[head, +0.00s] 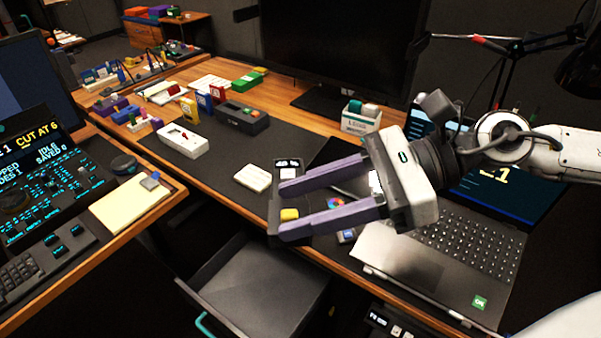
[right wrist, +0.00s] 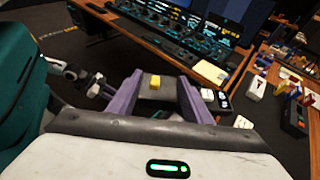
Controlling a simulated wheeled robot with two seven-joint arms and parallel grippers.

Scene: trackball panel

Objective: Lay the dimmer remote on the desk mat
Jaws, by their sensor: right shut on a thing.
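The dimmer remote, a dark slab with a yellow raised part (head: 289,214), is between the purple fingertips of my right gripper (head: 279,210). The yellow part also shows between the fingers in the right wrist view (right wrist: 155,82). My right gripper is shut on the remote, and the fingers hide parts of its sides. The dark desk mat (head: 222,166) lies on the wooden desk, behind and left of the held remote in the head view. The remote overlaps the desk's front edge in the picture; its height above the desk is hard to tell. My left gripper is not in view.
A dark device with white markings (head: 287,164) shows just past the upper finger. A cream block (head: 254,177), a white box (head: 183,140) and a dark box with buttons (head: 241,119) are on the mat. An open laptop (head: 430,250) stands right. Bare mat lies left of the cream block.

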